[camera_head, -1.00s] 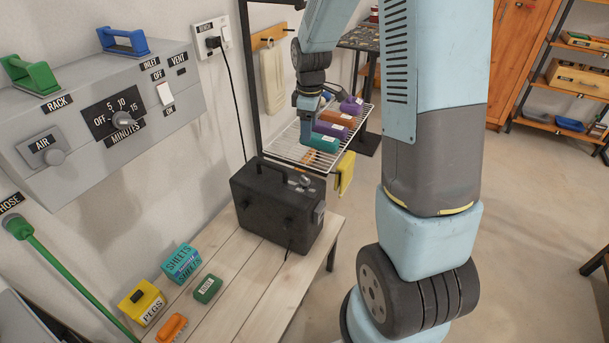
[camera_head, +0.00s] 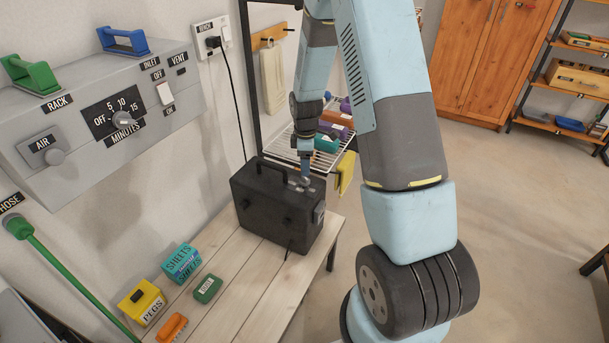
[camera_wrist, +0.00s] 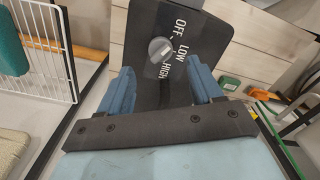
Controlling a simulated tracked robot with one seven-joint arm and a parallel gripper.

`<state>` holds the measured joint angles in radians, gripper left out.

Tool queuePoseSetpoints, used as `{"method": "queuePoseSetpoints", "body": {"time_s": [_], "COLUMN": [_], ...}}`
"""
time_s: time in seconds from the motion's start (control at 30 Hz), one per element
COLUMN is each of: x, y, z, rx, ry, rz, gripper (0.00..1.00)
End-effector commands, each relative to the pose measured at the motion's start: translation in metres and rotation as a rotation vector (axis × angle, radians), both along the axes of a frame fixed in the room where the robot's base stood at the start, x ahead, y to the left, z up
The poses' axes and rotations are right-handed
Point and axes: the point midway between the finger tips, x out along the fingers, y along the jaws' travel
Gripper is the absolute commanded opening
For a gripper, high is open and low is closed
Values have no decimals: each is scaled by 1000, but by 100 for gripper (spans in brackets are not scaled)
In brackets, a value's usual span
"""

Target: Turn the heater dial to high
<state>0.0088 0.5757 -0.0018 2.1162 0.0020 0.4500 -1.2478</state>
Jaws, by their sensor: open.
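The heater is a black box (camera_head: 262,210) with a carry handle, standing on the wooden bench. Its grey round dial (camera_wrist: 160,49) shows in the wrist view, on a dark panel marked OFF, LOW and HIGH. I cannot clearly tell which mark the dial points at. My gripper (camera_wrist: 163,88) is open, with its two blue fingers apart and nothing between them. The dial lies ahead of the gap, beyond the fingertips. In the head view my gripper (camera_head: 305,172) points down over the right part of the heater's top; the arm partly hides that area.
A wire rack (camera_head: 340,170) with coloured rolls stands behind the heater. A yellow PEGS box (camera_head: 142,302), teal SHEETS box (camera_head: 181,263), green block (camera_head: 208,289) and orange item (camera_head: 172,328) lie on the bench (camera_head: 255,290). A black cord (camera_head: 232,100) runs from the wall socket.

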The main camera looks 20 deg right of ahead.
Motion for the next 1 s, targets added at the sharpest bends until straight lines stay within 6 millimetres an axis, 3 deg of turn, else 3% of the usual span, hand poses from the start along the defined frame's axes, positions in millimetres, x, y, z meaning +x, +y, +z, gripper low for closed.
{"method": "queuePoseSetpoints", "body": {"time_s": [0.1,0.33,0.8,1.0], "x": [-1,0,0,0], "y": [0,0,-1,-1], "z": [-21,-47,-56,-56], "rx": [0,0,0,0], "ry": [3,1,-1,-1], "rz": [-1,-1,-2,-2], "gripper": [65,65,65,46]}}
